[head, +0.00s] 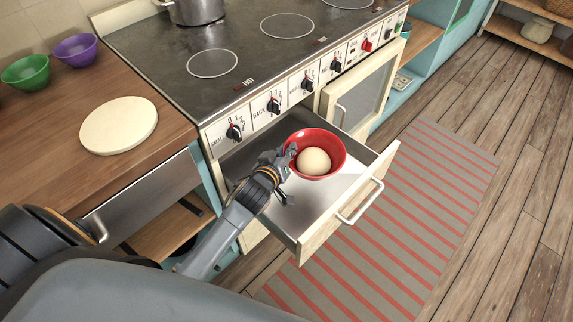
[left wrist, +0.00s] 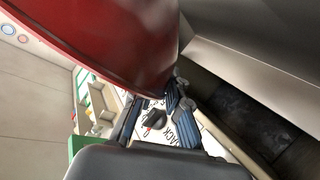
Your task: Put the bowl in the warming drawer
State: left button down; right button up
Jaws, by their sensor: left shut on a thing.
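The red bowl (head: 331,140) holds a pale round thing, like a bun or an egg (head: 314,161). It is inside the outline of the open warming drawer (head: 314,204) below the stove knobs. I cannot tell if its base touches the drawer floor. My left gripper (head: 289,157) is shut on the bowl's near left rim. In the left wrist view the bowl (left wrist: 110,35) fills the upper left, against the gripper's fingers (left wrist: 155,105). My right gripper is not in view.
The stove top (head: 250,50) with a metal pot (head: 196,10) is above the drawer. A wooden counter with a round board (head: 119,125), a green bowl (head: 26,72) and a purple bowl (head: 76,49) is at left. A striped rug (head: 420,215) lies right of the drawer.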

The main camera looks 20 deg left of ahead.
pick_arm(q)
jog(key=f, duration=0.2)
jog(key=a+f, duration=0.1)
jog(key=shift+w+f, duration=0.2)
jog(key=shift+w, duration=0.15)
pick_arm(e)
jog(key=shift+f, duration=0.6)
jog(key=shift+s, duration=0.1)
pick_arm(q)
jog(key=shift+s+d+f+b, duration=0.1)
jog(key=shift+f+b, duration=1.7)
jog(key=shift+f, duration=0.75)
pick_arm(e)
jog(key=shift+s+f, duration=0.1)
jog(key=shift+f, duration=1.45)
pick_arm(q)
jog(key=shift+f, duration=0.1)
jog(key=shift+f+b, duration=0.4)
jog(key=shift+f, duration=0.2)
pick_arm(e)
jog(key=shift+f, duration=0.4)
pick_arm(q)
jog(key=shift+f, duration=0.3)
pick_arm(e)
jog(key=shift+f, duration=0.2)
